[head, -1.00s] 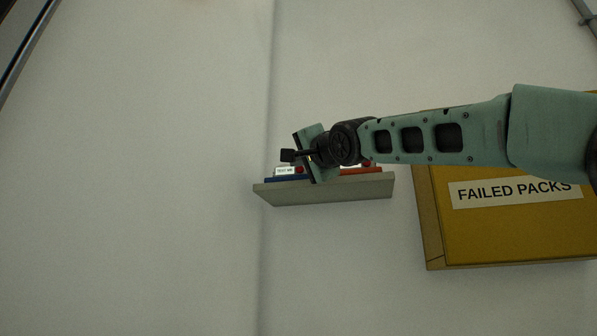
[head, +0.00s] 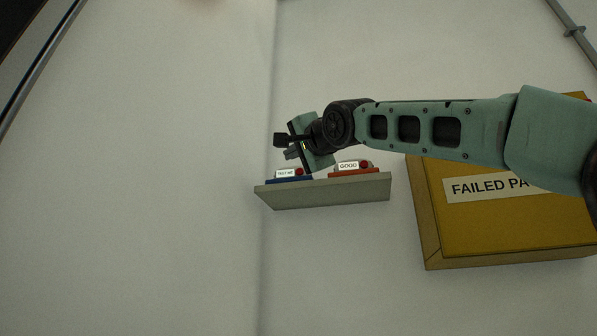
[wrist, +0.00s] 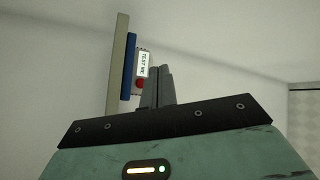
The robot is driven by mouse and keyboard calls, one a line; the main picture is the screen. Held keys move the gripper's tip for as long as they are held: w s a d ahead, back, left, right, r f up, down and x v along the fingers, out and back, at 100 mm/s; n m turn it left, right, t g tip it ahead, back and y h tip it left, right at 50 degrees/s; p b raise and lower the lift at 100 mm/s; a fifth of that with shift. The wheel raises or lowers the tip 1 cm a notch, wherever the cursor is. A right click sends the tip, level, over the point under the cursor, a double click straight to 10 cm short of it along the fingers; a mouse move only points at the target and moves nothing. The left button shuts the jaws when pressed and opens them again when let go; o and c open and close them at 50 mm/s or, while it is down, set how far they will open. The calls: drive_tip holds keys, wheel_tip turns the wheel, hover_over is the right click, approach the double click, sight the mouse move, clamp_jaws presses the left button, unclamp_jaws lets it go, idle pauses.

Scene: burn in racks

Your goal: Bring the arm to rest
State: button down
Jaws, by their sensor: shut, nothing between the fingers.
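My gripper (head: 283,146) is in front of the wall in the head view, at the end of my arm reaching in from the right. It is shut and empty, above the left part of a small grey shelf. In the wrist view its fingers (wrist: 157,88) are together, with a white pack labelled TEST ME (wrist: 143,64) just beyond them.
The grey shelf (head: 325,194) holds a blue tray (head: 288,179) with the TEST ME pack and a red tray (head: 354,172) with a pack labelled GOOD (head: 348,166). A yellow box labelled FAILED PACKS (head: 500,225) is at the right, partly behind my arm. The wall at left is clear.

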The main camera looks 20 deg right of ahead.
idle(0.5)
drive_tip(key=s+a+f+n+g+y+b, duration=0.1)
drive_tip(key=a+f+n+g, duration=0.25)
drive_tip(key=f, duration=1.15)
drive_tip(key=s+a+f+n+g+b, duration=0.1)
drive_tip(key=a+f+n+g+b, duration=0.25)
drive_tip(key=f, duration=1.05)
drive_tip(key=s+a+f+n+g+y, duration=0.15)
drive_tip(key=a+f+g, duration=0.35)
drive_tip(key=f, duration=1)
drive_tip(key=s+f+n+g+h+b, duration=0.1)
drive_tip(key=s+f+n+g, duration=0.15)
drive_tip(key=s+f, duration=0.55)
drive_tip(key=s+f+n+g+h+b, duration=0.1)
drive_tip(key=s+f+n+g+h, duration=0.3)
drive_tip(key=f, duration=0.8)
drive_tip(key=s+d+f+n+g+b, duration=0.1)
drive_tip(key=s+d+f, duration=0.2)
drive_tip(key=s+f, duration=0.4)
drive_tip(key=s+d+f+n+g, duration=0.1)
drive_tip(key=s+d+f, duration=0.2)
drive_tip(key=s+f, duration=0.4)
drive_tip(key=shift+s+n+b, duration=0.35)
drive_tip(key=shift+s+n, duration=0.05)
drive_tip(key=shift+s, duration=0.45)
drive_tip(key=shift+r, duration=0.15)
